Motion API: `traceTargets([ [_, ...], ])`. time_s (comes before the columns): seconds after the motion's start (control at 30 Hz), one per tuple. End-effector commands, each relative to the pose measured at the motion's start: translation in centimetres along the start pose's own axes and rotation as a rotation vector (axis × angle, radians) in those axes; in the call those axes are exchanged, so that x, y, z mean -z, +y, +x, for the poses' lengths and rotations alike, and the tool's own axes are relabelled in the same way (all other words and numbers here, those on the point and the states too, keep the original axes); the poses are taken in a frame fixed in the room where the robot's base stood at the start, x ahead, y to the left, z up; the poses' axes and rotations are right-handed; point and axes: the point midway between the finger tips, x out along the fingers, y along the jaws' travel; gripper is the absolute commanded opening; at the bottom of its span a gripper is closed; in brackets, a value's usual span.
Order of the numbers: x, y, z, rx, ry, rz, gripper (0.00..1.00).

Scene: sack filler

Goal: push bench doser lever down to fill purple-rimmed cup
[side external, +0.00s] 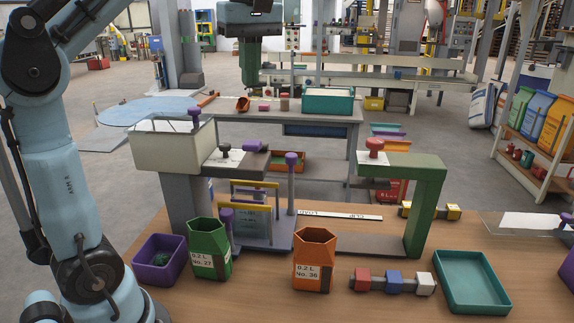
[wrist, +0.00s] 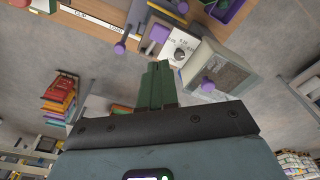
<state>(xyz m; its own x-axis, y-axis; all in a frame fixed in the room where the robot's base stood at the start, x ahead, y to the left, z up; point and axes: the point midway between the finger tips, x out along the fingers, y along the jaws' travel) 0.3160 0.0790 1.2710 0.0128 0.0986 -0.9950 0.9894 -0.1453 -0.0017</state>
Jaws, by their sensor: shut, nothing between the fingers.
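The bench doser has a pale hopper (side external: 165,150) with a purple knob on top, and a dial (side external: 224,154) on its dark arm. A purple block (side external: 254,146) that looks like the lever's handle sits beside the dial; it also shows in the wrist view (wrist: 160,33). I cannot tell how far down it is. My gripper (side external: 250,85) points down, shut and empty, above and apart from the doser. Its dark green fingers (wrist: 155,72) are together in the wrist view. I cannot make out a purple-rimmed cup; a square purple bin (side external: 148,279) with green contents stands at the left.
A green cup (side external: 209,240) and an orange cup (side external: 315,245) stand in front of the doser. A purple-topped post (side external: 291,180) rises beside it. A green press frame (side external: 428,210) with a red knob stands right. A teal tray (side external: 472,308) lies front right.

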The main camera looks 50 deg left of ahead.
Motion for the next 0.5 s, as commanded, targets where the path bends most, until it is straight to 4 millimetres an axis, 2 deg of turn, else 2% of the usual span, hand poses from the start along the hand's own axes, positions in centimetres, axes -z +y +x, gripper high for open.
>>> traceTargets([
  [0.3,-0.3,0.0,3.1,-0.002,0.0,0.004,0.0],
  [0.5,-0.4,0.0,3.6,-0.002,0.0,0.004,0.0],
])
